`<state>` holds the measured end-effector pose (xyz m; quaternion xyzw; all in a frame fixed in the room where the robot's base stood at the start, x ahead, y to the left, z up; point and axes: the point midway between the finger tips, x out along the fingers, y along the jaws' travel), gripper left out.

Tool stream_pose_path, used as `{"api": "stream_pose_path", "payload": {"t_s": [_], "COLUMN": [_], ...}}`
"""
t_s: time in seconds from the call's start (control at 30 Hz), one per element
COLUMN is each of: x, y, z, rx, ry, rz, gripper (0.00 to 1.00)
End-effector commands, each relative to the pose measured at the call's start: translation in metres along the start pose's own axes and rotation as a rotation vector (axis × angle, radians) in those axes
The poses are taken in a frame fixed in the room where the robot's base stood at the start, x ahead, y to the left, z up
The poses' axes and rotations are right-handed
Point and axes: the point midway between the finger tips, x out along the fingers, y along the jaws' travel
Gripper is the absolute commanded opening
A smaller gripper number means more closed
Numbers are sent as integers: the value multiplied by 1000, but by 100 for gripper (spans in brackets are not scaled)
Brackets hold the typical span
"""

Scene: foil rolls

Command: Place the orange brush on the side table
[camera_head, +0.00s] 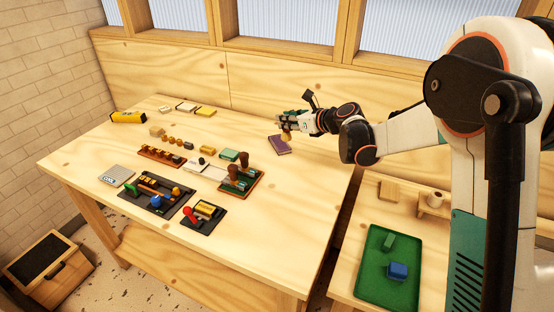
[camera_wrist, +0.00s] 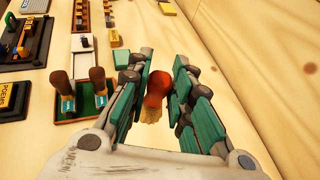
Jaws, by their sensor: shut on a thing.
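The orange brush (camera_wrist: 157,88) is between my gripper's green-padded fingers (camera_wrist: 165,95) in the wrist view, with its orange-red handle up and pale bristles towards the bottom of the picture. In the head view my gripper (camera_head: 287,126) is shut on it at the back right of the main table, and the pale bristles (camera_head: 286,137) show below the fingers. The side table (camera_head: 372,198) stands to the right of the main table, partly hidden by my arm.
On the side table are a green tray (camera_head: 375,287) with a blue block, a wooden block (camera_head: 389,191) and a wooden holder (camera_head: 432,203). A gap separates the tables.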

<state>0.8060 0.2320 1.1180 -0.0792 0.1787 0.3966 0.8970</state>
Motion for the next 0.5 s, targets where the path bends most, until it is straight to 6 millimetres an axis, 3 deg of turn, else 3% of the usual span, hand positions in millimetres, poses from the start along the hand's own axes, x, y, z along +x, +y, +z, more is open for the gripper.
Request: {"api": "stream_pose_path", "payload": {"t_s": [0.03, 0.3, 0.5], "x": [7, 31, 42], "y": [0, 0, 0], "z": [-16, -76, -104], "rx": [0, 1, 1], "ry": [0, 0, 0], "rz": [0, -1, -1], "gripper": [0, 0, 0]}}
